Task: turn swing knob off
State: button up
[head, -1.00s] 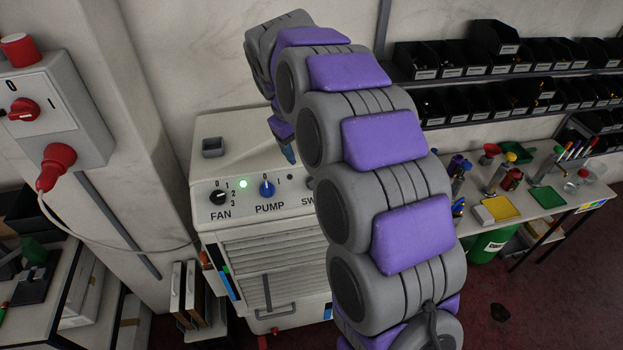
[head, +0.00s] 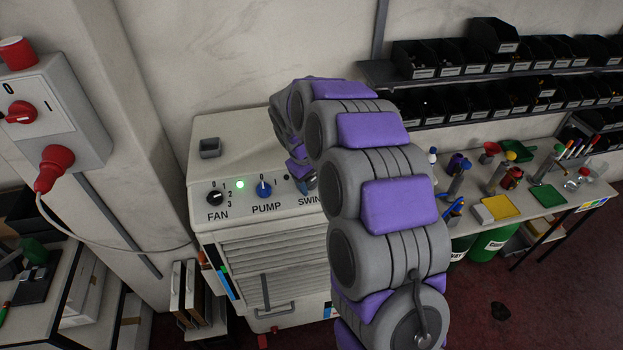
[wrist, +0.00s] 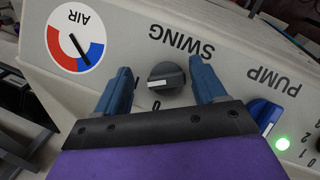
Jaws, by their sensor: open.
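The swing knob (wrist: 166,78) is dark grey with a white pointer line, below the SWING label on the cooler's panel in the wrist view. Its pointer is turned to the left there, toward the mark that looks like 1, away from the 0. My gripper (wrist: 164,84) is open, with one blue finger on each side of the knob, apart from it as far as I can tell. In the head view my gripper (head: 304,176) is at the panel's right part, and my arm hides the swing knob.
The blue pump knob (head: 264,190) and black fan knob (head: 215,198) sit left of my gripper, with a lit green lamp (head: 240,184) between them. The wrist view shows a red and blue AIR dial (wrist: 76,43). A side table (head: 530,206) stands at right.

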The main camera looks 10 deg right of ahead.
jog(key=shift+a, duration=0.6)
jog(key=c, duration=0.6)
jog(key=shift+d, duration=0.25)
jog(key=shift+c, duration=2.3)
jog(key=shift+f+n+h, duration=0.1)
jog(key=shift+n+h, duration=0.2)
jog(key=shift+n, duration=0.1)
jog(key=n+t+h+p, duration=0.1)
jog(key=n, duration=0.4)
jog(key=shift+s+t+h+p, duration=0.15)
jog(key=shift+t+h+p, duration=0.2)
jog(key=shift+t+h, duration=0.05)
jog(key=n+t, duration=0.1)
jog(key=n, duration=0.1)
jog(key=n+p, duration=0.1)
jog(key=n, duration=0.1)
jog(key=shift+t+h, duration=0.4)
jog(key=shift+n+t, duration=0.3)
jog(key=shift+n, duration=0.4)
